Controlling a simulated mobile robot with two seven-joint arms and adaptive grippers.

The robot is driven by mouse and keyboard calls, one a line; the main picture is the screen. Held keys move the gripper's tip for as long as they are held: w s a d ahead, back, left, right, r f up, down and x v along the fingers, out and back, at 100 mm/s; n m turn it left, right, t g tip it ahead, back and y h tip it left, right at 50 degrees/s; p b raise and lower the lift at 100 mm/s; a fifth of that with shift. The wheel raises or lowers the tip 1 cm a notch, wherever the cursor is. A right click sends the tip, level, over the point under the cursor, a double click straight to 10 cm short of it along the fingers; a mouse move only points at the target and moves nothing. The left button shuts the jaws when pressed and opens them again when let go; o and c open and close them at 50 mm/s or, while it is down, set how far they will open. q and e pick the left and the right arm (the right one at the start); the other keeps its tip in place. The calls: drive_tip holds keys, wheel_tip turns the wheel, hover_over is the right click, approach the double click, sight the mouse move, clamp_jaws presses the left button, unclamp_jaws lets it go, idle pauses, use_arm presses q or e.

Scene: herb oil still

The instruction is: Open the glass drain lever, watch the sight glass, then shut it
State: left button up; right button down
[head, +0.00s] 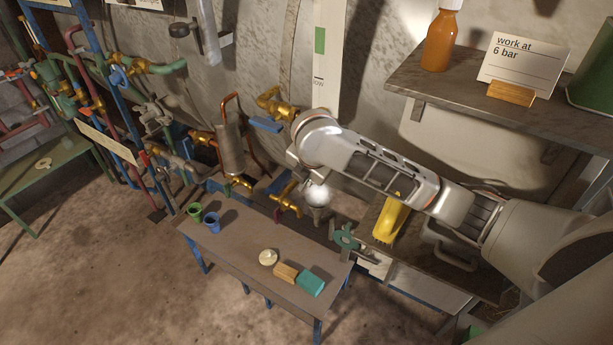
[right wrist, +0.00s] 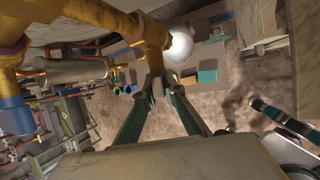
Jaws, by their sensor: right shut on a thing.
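My right gripper (right wrist: 157,86) is shut at the lower end of a bent brass fitting (right wrist: 153,30). The small grey piece between its fingertips appears to be the glass drain lever; the fingers hide most of it. In the head view my right wrist covers this grip. A tall white strip with a green band and "LOW" on it (head: 328,60) stands on the wall behind; it may belong to the sight glass. A shiny white ball (head: 318,196) is below my wrist.
Brass valves (head: 275,105) and a copper-piped vessel (head: 231,150) are close left of my right arm. A low table (head: 235,240) holds green and blue cups and small blocks. A shelf (head: 480,100) with an amber bottle (head: 440,40) and a card overhangs at right.

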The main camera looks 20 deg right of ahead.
drive_tip(key=shift+f+t+y, duration=0.1)
drive_tip(key=shift+t+y, duration=0.2)
drive_tip(key=shift+t, duration=0.2)
drive_tip(key=c, duration=2.1)
unclamp_jaws()
drive_tip(key=shift+c, duration=0.2)
drive_tip(key=v, duration=1.2)
drive_tip(key=shift+d, duration=0.15)
